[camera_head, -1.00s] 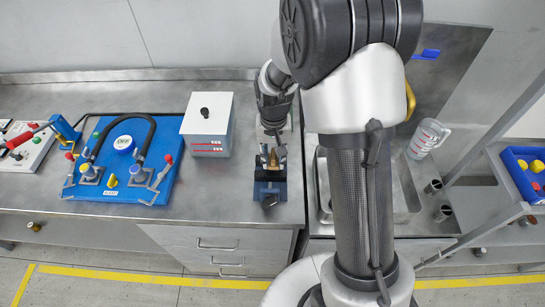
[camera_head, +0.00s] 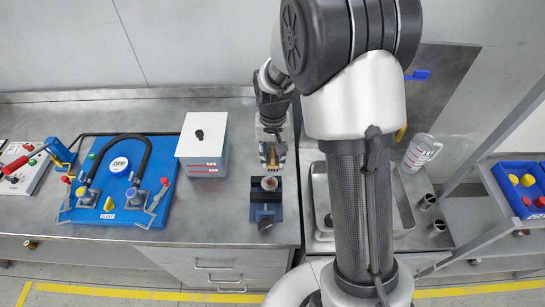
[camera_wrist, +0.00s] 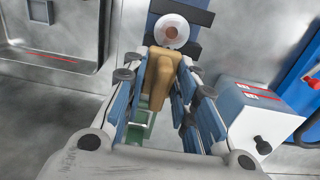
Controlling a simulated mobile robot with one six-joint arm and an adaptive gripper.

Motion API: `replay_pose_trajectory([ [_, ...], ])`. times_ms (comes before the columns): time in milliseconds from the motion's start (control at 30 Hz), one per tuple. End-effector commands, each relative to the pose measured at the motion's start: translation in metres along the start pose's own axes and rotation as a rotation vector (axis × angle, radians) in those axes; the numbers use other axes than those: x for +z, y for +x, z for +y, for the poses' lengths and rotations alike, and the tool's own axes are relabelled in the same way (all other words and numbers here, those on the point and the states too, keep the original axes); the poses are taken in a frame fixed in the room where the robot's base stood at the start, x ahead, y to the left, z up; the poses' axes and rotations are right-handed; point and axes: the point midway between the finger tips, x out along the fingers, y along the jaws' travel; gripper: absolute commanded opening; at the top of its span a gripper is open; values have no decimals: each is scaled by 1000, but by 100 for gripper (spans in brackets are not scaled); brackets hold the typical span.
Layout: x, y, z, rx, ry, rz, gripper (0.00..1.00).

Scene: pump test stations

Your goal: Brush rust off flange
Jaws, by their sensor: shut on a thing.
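A round pale flange (camera_head: 269,183) with a brown rusty centre sits in a dark blue vise (camera_head: 265,213) near the bench's front edge. The flange also shows at the top of the wrist view (camera_wrist: 172,32), in front of the vise (camera_wrist: 200,15). My gripper (camera_head: 271,163) is shut on a brush with a tan wooden body (camera_wrist: 162,75), held between the blue finger pads. In the head view the brush is just behind the flange, on the wall side. I cannot tell whether they touch. The brush's bristles are not clearly visible. A green piece (camera_wrist: 138,128) shows beside the brush; I cannot tell what it is.
A white box with a black knob (camera_head: 203,147) stands close left of my gripper. Further left is a blue pump panel (camera_head: 118,205) with hoses. A sink (camera_head: 322,205), a clear jug (camera_head: 422,152) and a blue bin (camera_head: 520,185) are to the right.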

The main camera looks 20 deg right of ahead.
Motion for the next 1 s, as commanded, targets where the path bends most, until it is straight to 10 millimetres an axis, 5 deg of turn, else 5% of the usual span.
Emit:
replay_pose_trajectory([
  [300,-2,-28,1,0,-1,0,7],
  [1000,-6,-32,2,0,-3,-2,7],
])
